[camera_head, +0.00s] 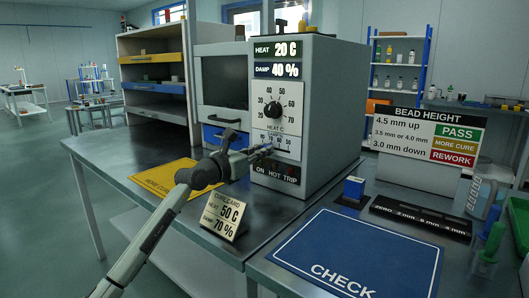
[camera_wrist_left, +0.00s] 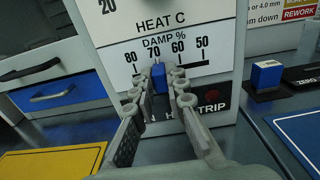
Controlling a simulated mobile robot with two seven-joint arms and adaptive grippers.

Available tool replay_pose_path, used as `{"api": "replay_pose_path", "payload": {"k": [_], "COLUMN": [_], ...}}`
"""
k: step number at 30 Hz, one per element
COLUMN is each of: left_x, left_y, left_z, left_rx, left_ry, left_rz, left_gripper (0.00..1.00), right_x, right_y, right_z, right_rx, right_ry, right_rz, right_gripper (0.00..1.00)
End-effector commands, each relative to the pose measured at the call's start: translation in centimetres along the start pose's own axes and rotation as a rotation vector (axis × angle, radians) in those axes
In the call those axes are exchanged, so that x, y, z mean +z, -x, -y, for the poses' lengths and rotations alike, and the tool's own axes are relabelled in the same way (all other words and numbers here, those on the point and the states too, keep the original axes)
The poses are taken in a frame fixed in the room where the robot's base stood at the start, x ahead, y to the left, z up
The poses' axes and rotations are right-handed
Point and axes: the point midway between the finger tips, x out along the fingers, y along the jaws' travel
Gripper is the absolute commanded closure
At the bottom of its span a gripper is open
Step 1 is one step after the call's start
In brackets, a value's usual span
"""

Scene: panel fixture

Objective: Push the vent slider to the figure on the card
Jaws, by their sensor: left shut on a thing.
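The cure oven's front (camera_head: 281,80) has a damp scale that also shows in the wrist view (camera_wrist_left: 166,55), marked 80, 70, 60, 50 from left to right. A blue vent slider knob (camera_wrist_left: 158,78) stands at about the 70 mark. My left gripper (camera_head: 263,151) is shut on this knob, with a finger on each side in the wrist view (camera_wrist_left: 157,92). The fingers hide part of the slot. The card (camera_head: 222,214) reads HEAT 50 C, DAMP 70 %. The lit displays read HEAT 20 C (camera_head: 276,49) and DAMP 40 % (camera_head: 278,70). My right gripper is not in view.
A black heat dial (camera_head: 273,109) sits above the scale, with a switch row (camera_head: 277,172) below. A yellow mat (camera_head: 160,178) lies left and a blue CHECK mat (camera_head: 355,250) right. A blue block (camera_head: 354,187) and a bead height sign (camera_head: 428,137) stand at the right.

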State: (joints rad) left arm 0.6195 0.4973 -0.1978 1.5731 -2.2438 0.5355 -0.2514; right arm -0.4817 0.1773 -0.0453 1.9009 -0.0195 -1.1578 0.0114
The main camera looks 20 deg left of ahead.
Motion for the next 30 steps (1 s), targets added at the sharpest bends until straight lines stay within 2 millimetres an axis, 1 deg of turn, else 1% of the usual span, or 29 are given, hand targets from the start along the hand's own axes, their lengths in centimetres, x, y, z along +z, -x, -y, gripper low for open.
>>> {"api": "replay_pose_path", "payload": {"k": [8,9,13,14,19,23,26,29,30], "left_x": [0.0,0.0,0.0,0.0,0.0,0.0,0.0,-0.1,-0.1], "left_y": [0.0,0.0,0.0,0.0,0.0,0.2,1.1,2.8,3.6], "left_z": [-0.1,-0.1,-0.1,-0.1,-0.1,-0.1,-0.1,-0.1,-0.1], "left_rx": [0.000,0.001,0.001,0.001,0.001,0.001,0.001,0.001,0.001], "left_ry": [-0.002,-0.002,-0.002,-0.002,-0.001,-0.001,-0.002,-0.004,-0.004], "left_rz": [-0.002,-0.002,-0.002,-0.002,-0.001,-0.001,-0.001,-0.002,-0.003], "left_gripper": [1.00,0.83,0.67,0.66,0.66,0.66,0.66,0.66,0.66], "right_x": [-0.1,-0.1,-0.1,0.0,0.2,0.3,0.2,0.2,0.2], "right_y": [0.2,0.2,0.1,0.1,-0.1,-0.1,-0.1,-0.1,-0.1], "right_z": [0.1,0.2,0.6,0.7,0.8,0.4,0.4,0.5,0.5], "right_rx": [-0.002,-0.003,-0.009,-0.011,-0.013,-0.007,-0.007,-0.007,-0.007], "right_ry": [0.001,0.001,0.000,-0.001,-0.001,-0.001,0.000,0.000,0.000], "right_rz": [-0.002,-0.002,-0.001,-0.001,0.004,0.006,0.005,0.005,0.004], "right_gripper": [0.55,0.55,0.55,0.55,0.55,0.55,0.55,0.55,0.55]}}
